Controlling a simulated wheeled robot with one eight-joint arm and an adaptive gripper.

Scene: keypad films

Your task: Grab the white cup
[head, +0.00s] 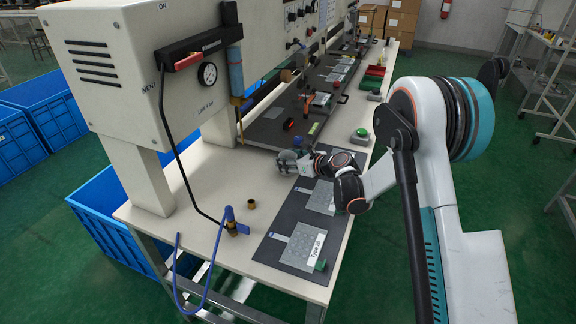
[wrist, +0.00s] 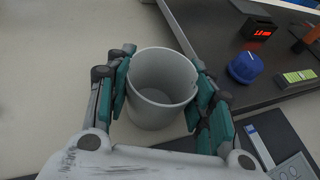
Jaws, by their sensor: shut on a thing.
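The white cup (wrist: 160,88) stands between my gripper's two fingers in the wrist view, open side up and empty inside. It looks greyish white. My gripper (wrist: 160,98) has its teal pads against both sides of the cup and is shut on it. In the head view my gripper (head: 291,160) is low over the white table, beside the dark mats. The cup there is small and largely merged with the gripper. I cannot tell whether the cup's base touches the table.
A blue knob (wrist: 245,67) and a red-lit display (wrist: 258,28) are right of the cup. In the head view, a mat (head: 275,251) holds keypad films and a label. A brass fitting (head: 251,204) and a blue-handled tool (head: 233,224) stand at left. The white tabletop (head: 200,215) is partly clear.

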